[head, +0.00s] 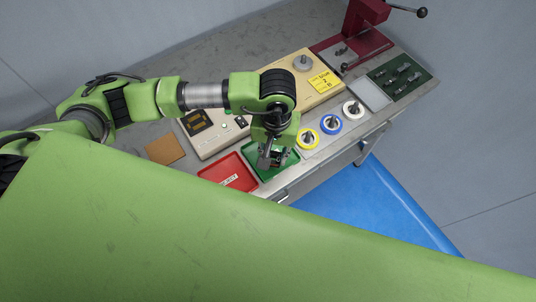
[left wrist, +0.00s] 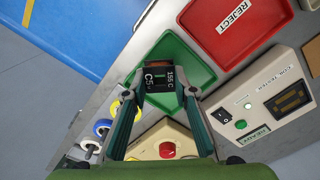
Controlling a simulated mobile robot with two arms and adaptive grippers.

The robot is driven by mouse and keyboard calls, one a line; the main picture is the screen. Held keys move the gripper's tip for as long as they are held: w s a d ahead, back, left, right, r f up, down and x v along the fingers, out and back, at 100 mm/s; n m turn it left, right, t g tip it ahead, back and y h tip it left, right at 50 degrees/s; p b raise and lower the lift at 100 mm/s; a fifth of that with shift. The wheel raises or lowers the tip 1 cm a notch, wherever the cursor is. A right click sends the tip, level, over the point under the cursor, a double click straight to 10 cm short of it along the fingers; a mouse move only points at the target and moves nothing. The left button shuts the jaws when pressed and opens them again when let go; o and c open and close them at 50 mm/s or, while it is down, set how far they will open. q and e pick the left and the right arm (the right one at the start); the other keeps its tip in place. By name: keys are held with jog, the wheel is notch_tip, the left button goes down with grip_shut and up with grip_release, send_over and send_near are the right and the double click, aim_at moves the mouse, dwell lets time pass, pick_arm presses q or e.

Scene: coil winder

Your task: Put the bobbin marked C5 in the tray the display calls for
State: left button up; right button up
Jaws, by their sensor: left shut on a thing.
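My left gripper (head: 268,158) is shut on the bobbin marked C5 (left wrist: 158,80), a dark block with C5 lettering between the fingertips in the left wrist view. The gripper points down over the green tray (left wrist: 196,66), which also shows in the head view (head: 291,160). I cannot tell whether the bobbin touches the tray floor. The red tray (head: 226,172), labelled REJECT in the left wrist view (left wrist: 262,20), lies beside the green one. The coil tester's display (left wrist: 290,100) is dark with amber marks I cannot read. My right gripper is not in view.
The coil tester (head: 215,133) stands behind the trays. Yellow, blue and white spools (head: 331,123) stand right of the green tray. A cream winder base with a yellow note (head: 321,82) and a red press (head: 362,18) are farther back. A brown pad (head: 165,149) lies left.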

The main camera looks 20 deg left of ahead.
pick_arm(q)
jog(key=shift+a+f, duration=0.5)
jog(key=shift+f, duration=0.05)
jog(key=f+p, duration=0.2)
jog(key=f, duration=0.1)
jog(key=shift+a+f+p, duration=0.3)
jog(key=shift+a+p, duration=0.05)
jog(key=shift+p, duration=0.05)
jog(key=shift+f, duration=0.2)
jog(key=shift+f, duration=0.1)
jog(key=shift+f+b, duration=0.1)
jog(key=shift+b, duration=0.3)
jog(key=o, duration=0.9)
